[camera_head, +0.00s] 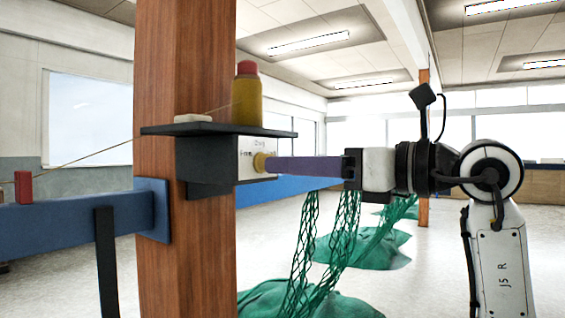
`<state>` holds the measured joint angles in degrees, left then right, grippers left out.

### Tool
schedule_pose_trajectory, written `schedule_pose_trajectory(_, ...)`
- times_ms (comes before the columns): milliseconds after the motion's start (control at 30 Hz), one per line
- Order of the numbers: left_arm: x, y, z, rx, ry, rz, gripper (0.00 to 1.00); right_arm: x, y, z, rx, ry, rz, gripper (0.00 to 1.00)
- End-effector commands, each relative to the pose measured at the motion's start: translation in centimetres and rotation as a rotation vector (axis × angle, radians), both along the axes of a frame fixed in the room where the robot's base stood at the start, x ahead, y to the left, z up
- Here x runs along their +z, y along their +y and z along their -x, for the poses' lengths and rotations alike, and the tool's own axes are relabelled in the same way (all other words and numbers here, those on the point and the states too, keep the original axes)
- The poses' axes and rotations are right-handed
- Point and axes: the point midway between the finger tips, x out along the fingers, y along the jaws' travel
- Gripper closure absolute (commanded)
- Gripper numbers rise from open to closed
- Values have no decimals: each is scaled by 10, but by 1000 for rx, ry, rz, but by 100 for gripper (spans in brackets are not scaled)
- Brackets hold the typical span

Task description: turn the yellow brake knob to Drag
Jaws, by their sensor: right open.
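The yellow brake knob (263,162) sits on the white face of a dark box fixed to the wooden post. Small lettering on the white plate (246,150) is above and left of the knob; it is too small to read surely. My right gripper (276,165) comes in from the right, level with the knob, its long purple-grey fingers seen edge-on. The fingertips are at the knob's right side and overlap its edge in this view. The jaws are open; I cannot tell whether they touch the knob. My left gripper is out of view.
A dark shelf (175,129) tops the box and carries a yellow spool (246,100) with a red top and a small white block (192,118). A blue beam (60,228) with a red block (23,186) joins the post (185,260). Green nets (340,230) hang behind my gripper.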

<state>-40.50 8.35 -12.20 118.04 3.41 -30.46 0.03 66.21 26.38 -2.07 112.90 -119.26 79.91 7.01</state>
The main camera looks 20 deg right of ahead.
Motion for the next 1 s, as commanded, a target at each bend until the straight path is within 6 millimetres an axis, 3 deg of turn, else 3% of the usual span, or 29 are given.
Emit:
schedule_pose_trajectory(200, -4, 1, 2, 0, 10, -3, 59, 1, 14, -18, 1, -1, -2, 60)
schedule_pose_trajectory(533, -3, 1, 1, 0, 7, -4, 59, 0, 17, -21, 1, -1, 0, 60)
schedule_pose_trajectory(767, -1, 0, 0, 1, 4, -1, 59, 0, 16, -21, 1, -1, -1, 99)
schedule_pose_trajectory(1000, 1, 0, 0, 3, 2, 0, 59, 0, 16, -21, 1, 9, -12, 100)
